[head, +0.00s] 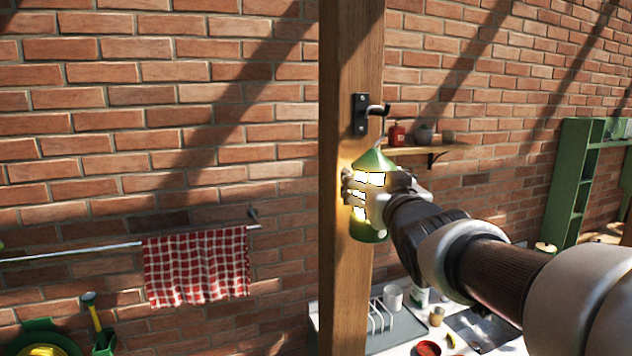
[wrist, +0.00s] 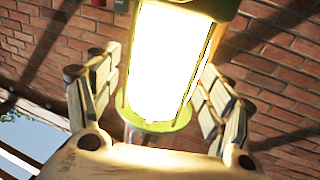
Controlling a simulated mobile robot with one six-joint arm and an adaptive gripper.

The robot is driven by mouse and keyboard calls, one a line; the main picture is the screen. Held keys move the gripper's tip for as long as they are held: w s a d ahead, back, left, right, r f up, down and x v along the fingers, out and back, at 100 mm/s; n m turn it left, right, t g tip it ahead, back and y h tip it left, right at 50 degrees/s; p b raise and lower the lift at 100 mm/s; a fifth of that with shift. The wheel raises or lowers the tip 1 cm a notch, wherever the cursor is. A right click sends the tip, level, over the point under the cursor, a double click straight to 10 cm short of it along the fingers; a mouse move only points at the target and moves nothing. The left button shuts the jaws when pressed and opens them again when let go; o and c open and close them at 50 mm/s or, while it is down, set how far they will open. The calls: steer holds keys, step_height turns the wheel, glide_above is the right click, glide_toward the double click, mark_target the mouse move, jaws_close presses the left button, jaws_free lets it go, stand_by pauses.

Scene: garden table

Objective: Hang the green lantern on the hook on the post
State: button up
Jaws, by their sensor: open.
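The green lantern (head: 372,161), brightly lit with a cone-shaped top, is upright in front of the wooden post (head: 350,60). The dark hook (head: 376,110) is on a plate on the post, just above the lantern. The lantern's thin handle rises to the hook; whether it is looped over it is too small to tell. My gripper (head: 360,190) is around the lantern's body from the right. In the wrist view the lantern (wrist: 168,65) stands between my two open fingers, with gaps on both sides. Its top is cut off there.
A wall shelf (head: 415,150) with a red bottle (head: 396,134) and small pots is behind the post. A table (head: 500,345) with a rack, cups and bowls is below. A checked towel (head: 196,266) hangs on a rail at left. A green shelf unit (head: 578,180) stands at right.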

steer(key=shift+o, duration=0.2)
steer(key=shift+f, duration=0.15)
steer(key=shift+s, duration=0.1)
steer(key=s, duration=1)
steer(key=s+d+f+m+g+h+b, duration=0.1)
steer(key=s+f+g+b, duration=0.15)
steer(key=f+b, duration=0.45)
steer(key=s+d+f+g+h+b, duration=0.15)
steer(key=s+f, duration=0.25)
steer(key=f, duration=0.8)
steer(key=s+d+f+m+g+b, duration=0.1)
steer(key=s+d+f+g+b, duration=0.1)
steer(key=s+f+b, duration=0.5)
steer(key=s+a+f+g+b, duration=0.1)
steer(key=s+f+g+b, duration=0.1)
steer(key=f, duration=0.6)
steer(key=s+a+f+n+g+y+b, duration=0.1)
steer(key=s+a+f+g+b, duration=0.1)
steer(key=s+f, duration=0.4)
steer(key=s+a+f+g+b, duration=0.1)
steer(key=s+f+g+b, duration=0.2)
steer(key=f, duration=0.9)
steer(key=s+b, duration=0.1)
steer(key=b, duration=0.2)
steer(key=shift+s+a+f, duration=0.15)
steer(key=shift+a, duration=0.05)
steer(key=shift+y, duration=0.25)
